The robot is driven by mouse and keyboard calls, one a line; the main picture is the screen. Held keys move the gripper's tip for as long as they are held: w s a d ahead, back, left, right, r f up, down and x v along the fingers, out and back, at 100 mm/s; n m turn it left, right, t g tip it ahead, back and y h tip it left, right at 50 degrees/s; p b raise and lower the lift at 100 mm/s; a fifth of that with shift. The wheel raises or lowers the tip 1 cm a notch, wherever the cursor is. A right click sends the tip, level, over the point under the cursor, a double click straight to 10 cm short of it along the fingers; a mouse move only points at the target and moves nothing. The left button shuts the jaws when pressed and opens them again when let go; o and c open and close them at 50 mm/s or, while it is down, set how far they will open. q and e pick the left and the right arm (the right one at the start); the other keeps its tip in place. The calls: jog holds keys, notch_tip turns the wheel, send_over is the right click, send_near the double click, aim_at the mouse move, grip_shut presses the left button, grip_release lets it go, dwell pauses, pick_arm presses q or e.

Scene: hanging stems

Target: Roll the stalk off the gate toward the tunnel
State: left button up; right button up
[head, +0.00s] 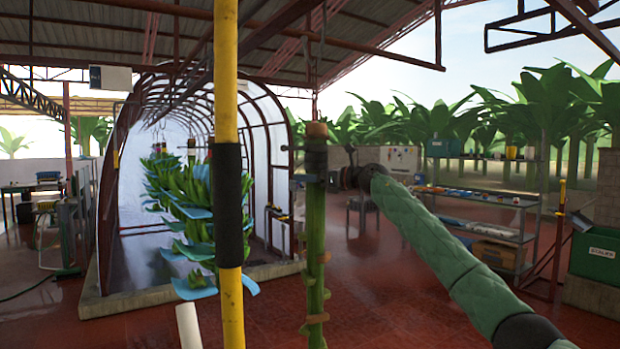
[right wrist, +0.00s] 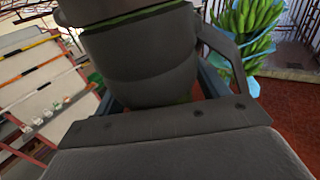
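The stalk (head: 316,225) hangs upright in the middle of the head view, green with brown stubs and a brown cut top. A dark band surrounds its upper part. My right gripper (head: 345,178) is at the end of the green-sleeved arm, right beside that band. In the right wrist view a dark rounded body fills the space in front of the right gripper (right wrist: 165,65); its fingertips are hidden, so I cannot tell whether it is shut on the stalk. The arched tunnel (head: 277,110) stands behind to the left. My left gripper is not in view. I cannot make out the gate.
A yellow pole (head: 229,305) with a black sleeve stands close in front, left of the stalk. Banana bunches with blue sheets (head: 195,215) hang at the tunnel mouth. Shelves (head: 490,232) and a green bin (head: 597,254) stand at the right. Red floor is open between.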

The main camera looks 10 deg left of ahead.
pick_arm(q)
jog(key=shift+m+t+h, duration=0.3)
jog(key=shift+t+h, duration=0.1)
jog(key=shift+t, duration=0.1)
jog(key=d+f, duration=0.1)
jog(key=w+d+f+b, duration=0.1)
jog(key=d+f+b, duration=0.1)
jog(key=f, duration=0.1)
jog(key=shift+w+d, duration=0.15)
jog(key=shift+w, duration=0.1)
pick_arm(e)
jog(key=v, duration=0.7)
jog(key=shift+d, duration=0.35)
jog(key=shift+s, duration=0.1)
jog(key=shift+d, duration=0.1)
